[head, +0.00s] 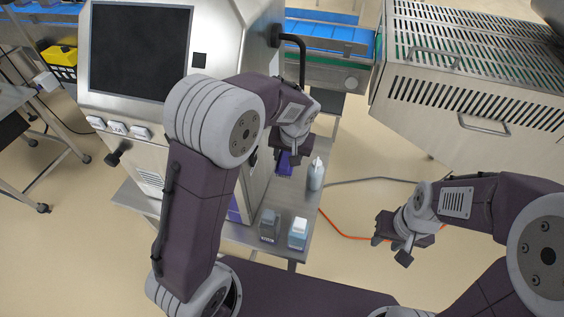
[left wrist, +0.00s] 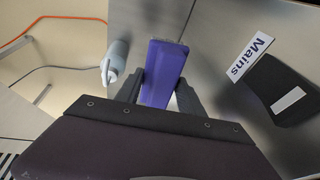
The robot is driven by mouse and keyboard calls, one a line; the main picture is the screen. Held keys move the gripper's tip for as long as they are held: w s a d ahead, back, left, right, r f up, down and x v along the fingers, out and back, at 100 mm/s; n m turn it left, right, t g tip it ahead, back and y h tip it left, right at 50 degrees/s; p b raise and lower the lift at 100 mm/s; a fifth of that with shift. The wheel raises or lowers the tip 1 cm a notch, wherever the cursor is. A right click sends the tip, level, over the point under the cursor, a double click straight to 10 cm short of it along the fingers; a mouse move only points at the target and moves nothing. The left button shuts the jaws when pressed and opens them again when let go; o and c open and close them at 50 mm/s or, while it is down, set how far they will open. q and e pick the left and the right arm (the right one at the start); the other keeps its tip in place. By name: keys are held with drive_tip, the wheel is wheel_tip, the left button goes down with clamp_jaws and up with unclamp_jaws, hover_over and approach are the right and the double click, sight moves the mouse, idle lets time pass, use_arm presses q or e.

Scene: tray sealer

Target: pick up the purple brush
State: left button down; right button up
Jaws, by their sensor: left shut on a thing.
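The purple brush (left wrist: 163,72) stands out between the two dark fingers of my left gripper (left wrist: 158,92) in the left wrist view. In the head view my left gripper (head: 287,154) is beside the machine's right side, with the purple brush (head: 285,166) showing just below it. The gripper is shut on the brush. I cannot tell whether the brush touches the steel shelf below. My right gripper (head: 391,240) is open and empty, over the floor at the right.
A pale bottle (head: 316,175) stands close to the right of the brush; it also shows in the left wrist view (left wrist: 116,60). Two small containers (head: 298,233) (head: 269,226) stand near the shelf's front. A "Mains" label (left wrist: 250,58) is on the machine wall. A slotted steel cover (head: 470,75) is at the right.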

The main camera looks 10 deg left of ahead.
use_arm(q)
drive_tip(key=d, duration=1.6)
drive_tip(key=shift+s+d, duration=0.25)
